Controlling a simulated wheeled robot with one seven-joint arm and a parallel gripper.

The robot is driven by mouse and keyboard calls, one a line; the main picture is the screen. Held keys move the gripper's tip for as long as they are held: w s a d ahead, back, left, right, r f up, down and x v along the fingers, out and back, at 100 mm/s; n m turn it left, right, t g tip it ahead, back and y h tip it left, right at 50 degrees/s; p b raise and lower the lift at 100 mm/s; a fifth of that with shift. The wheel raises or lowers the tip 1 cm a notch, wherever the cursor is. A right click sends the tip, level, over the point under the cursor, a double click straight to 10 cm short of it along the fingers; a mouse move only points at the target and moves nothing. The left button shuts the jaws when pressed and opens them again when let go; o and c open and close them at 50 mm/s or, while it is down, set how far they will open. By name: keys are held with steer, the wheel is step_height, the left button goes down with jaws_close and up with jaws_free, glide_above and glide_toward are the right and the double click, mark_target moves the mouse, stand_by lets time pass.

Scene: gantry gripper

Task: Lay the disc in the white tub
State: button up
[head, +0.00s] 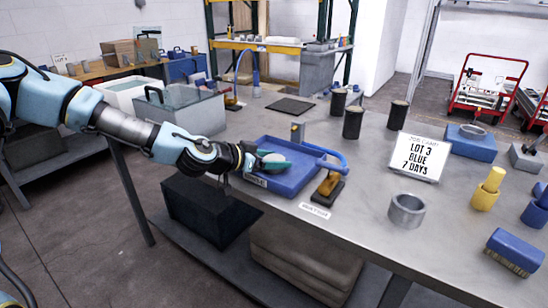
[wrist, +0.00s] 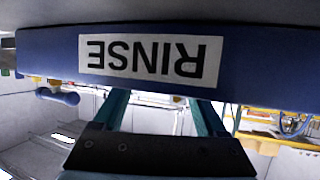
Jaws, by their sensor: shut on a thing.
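My gripper (head: 268,160), with teal fingers, reaches from the left over the near left side of a blue tray (head: 297,187). It is shut on the disc (head: 273,157), a pale round piece that shows only in part between the fingers, low inside the tray. In the wrist view the two fingers (wrist: 160,108) stand apart and their tips are hidden behind the tray's blue wall (wrist: 260,65), with an upside-down RINSE label. The disc is hidden there.
Dark cylinders (head: 353,122), a sign (head: 416,157) and a metal ring (head: 406,210) stand farther right. A dark flat mat (head: 291,106) lies behind.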

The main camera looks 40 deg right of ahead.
steer(key=o, duration=1.5)
steer(key=shift+f, duration=0.1)
